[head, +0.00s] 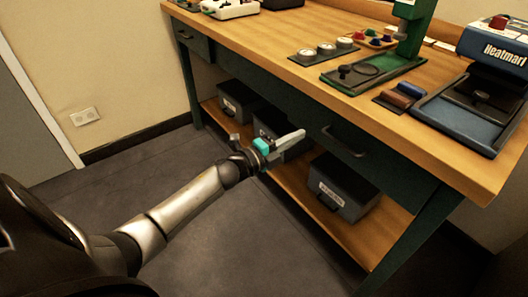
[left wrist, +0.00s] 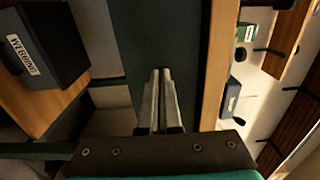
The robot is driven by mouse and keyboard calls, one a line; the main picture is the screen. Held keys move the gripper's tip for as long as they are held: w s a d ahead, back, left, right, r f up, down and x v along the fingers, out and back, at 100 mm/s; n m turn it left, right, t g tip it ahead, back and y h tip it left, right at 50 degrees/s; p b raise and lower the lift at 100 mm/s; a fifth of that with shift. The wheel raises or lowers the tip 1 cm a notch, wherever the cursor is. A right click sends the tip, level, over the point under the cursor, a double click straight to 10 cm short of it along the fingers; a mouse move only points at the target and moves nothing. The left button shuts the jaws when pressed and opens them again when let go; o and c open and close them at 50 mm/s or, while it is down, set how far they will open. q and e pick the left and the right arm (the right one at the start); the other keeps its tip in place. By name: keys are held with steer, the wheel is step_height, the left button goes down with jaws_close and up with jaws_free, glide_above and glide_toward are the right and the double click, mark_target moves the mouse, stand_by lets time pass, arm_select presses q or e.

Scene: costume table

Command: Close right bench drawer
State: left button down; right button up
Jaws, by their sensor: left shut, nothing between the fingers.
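The workbench has a dark green front, and the right bench drawer (head: 375,160) shows a curved metal handle (head: 345,143) in the head view. The drawer front looks about flush with the bench front; I cannot tell if a small gap is left. My left gripper (head: 303,134) is shut and empty, just left of the handle and in front of the green front. In the left wrist view its closed fingers (left wrist: 160,73) point at the green panel (left wrist: 155,30); whether they touch it is unclear. My right gripper is not in view.
The wooden benchtop (head: 300,70) holds a blue heat press (head: 490,85), a green press (head: 375,72) and small parts. Grey bins, including one at the right (head: 342,187), sit on the lower shelf (head: 340,235). A left drawer (head: 187,37) is at the far end. The floor in front is clear.

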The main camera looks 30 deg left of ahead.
arm_select(q)
steer(key=p+v, duration=0.1)
steer(key=v, duration=0.6)
steer(key=shift+s+a+p, duration=0.15)
steer(key=shift+p, duration=0.2)
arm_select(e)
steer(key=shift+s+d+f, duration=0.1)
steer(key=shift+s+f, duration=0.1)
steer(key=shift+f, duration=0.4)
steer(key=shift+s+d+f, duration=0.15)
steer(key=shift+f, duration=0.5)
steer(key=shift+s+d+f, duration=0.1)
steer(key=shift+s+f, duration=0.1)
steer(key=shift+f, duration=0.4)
arm_select(q)
steer(key=shift+f, duration=0.1)
